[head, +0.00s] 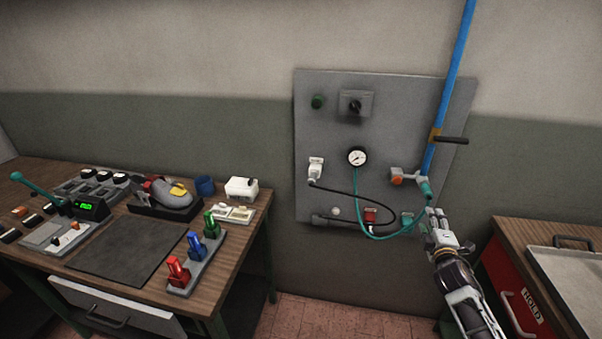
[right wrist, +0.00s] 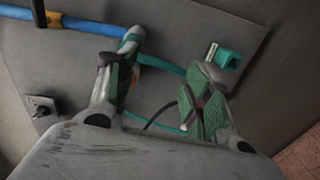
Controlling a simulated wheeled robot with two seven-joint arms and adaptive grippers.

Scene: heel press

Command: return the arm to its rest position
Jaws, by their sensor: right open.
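My right gripper (head: 436,222) is in front of the lower right edge of the grey wall panel (head: 320,135), just below the teal fitting at the foot of the blue pipe. In the right wrist view its two green-padded fingers (right wrist: 160,95) stand apart with nothing held between them. The teal hose (right wrist: 165,68) passes behind the fingers. The left finger overlaps the teal fitting in that view; I cannot tell if they touch. My right arm reaches up from the lower right. My left gripper is not in view.
The panel carries a gauge (head: 357,156), an orange-handled valve (head: 402,178), a black switch (head: 355,104) and a blue pipe (head: 452,75) with a dark lever. A workbench (head: 240,247) with tools stands left, and a red cabinet (head: 512,290) with a tray stands right.

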